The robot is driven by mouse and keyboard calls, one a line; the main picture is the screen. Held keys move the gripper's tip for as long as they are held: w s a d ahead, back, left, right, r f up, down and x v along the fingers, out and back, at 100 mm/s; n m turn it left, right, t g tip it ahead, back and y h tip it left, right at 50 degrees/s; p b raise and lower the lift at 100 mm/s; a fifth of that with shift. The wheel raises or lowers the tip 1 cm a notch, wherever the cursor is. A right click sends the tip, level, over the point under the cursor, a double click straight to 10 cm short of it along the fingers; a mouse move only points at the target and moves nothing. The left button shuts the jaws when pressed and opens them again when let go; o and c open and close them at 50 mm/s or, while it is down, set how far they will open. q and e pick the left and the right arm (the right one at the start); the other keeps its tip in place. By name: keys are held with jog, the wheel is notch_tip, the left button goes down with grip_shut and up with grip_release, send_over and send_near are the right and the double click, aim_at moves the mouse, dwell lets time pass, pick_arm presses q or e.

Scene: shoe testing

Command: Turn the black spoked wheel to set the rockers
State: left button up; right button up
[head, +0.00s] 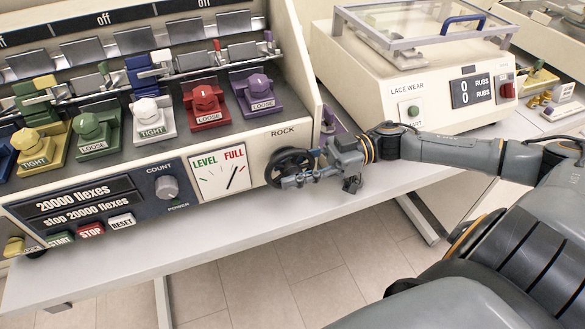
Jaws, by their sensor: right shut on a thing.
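The black spoked wheel (290,168) sits at the right end of the cream machine's front, under the word ROCK. My right gripper (301,178) is at the wheel's right side, with its fingers shut on the rim. The fingers hide part of the wheel. Left of the wheel, a white dial (221,171) is marked LEVEL in green and FULL in red. Its needle points up and right, toward FULL. My left gripper is not in view.
Coloured knobs on blocks (206,103) line the machine's shelf. START, STOP and RESET buttons (90,231) sit low at left. A LEVEL/FULL neighbour, the COUNT knob (167,187), is left of the dial. A LEATHER-free cream LACE WEAR machine (440,85) stands behind my right arm.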

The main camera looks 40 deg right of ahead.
jog(key=shift+s+a+r+g+h+p, duration=0.1)
jog(key=shift+s+a+g+h+p, duration=0.15)
jog(key=shift+h+p, duration=0.4)
jog(key=g+h+p, duration=0.1)
jog(key=h+p, duration=0.2)
jog(key=shift+a+r, duration=0.1)
jog(key=g+h+p, duration=0.1)
jog(key=h+p, duration=0.3)
jog(key=p, duration=0.2)
jog(key=shift+a, duration=0.15)
jog(key=shift+f+h+p, duration=0.3)
jog(key=shift+h+p, duration=0.05)
jog(key=shift+p, duration=0.45)
jog(key=shift+f, duration=0.25)
jog(key=o, duration=1)
jog(key=shift+r, duration=0.1)
